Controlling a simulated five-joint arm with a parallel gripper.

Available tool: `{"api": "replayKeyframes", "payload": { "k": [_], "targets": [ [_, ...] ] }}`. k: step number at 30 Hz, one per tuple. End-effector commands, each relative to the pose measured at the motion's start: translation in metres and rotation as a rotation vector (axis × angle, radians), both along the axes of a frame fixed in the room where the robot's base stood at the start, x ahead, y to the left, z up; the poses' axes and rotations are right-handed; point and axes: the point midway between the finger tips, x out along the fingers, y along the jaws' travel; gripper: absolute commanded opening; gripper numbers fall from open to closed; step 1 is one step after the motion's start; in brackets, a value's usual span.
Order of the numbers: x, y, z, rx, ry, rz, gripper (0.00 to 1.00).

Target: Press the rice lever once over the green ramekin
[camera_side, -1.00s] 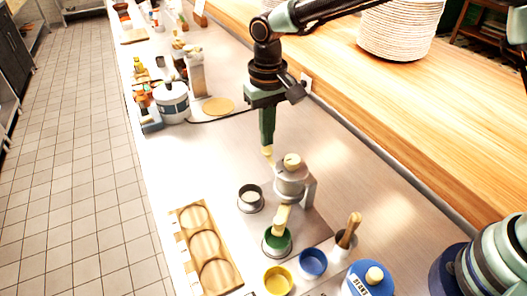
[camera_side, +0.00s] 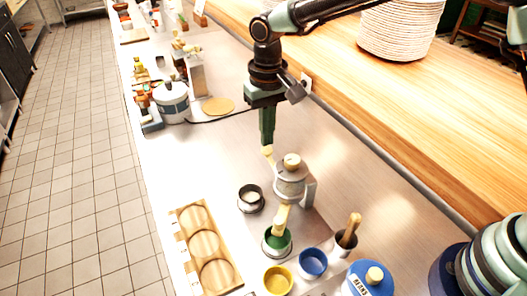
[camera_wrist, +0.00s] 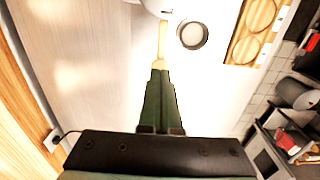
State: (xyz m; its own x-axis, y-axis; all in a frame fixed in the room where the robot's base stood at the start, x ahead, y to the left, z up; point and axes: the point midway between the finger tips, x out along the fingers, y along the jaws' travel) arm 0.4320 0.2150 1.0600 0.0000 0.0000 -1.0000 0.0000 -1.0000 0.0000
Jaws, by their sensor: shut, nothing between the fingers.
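The rice dispenser (camera_side: 291,183) is a grey cylinder with a cream knob on top, on a metal stand. A cream lever-like piece (camera_side: 282,219) slopes down from its front side, over the green ramekin (camera_side: 277,241). The ramekin sits in a metal ring, partly covered by that piece. My gripper (camera_side: 267,151) is shut and empty, pointing down just behind and left of the dispenser. In the wrist view my gripper (camera_wrist: 160,64) has green fingers, with a thin cream bar beyond the tips reaching toward the dispenser's edge. I cannot tell whether tip and bar touch.
A small metal pot (camera_side: 250,197) stands left of the dispenser. Yellow (camera_side: 278,280) and blue (camera_side: 313,263) ramekins, a cup with a wooden pestle (camera_side: 348,236) and a blue-lidded jar (camera_side: 369,280) stand in front. A wooden tray (camera_side: 206,245) lies left.

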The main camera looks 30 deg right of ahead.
Motion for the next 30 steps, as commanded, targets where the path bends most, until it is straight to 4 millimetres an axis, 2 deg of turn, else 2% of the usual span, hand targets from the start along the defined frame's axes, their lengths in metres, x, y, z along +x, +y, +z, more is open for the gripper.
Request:
{"api": "replayKeyframes", "payload": {
  "k": [14, 30],
  "targets": [
    [0.0, 0.0, -0.001, 0.0, 0.0, 0.0, 0.0],
    [0.0, 0.0, -0.017, 0.0, 0.001, 0.0, 0.0]
  ]
}}
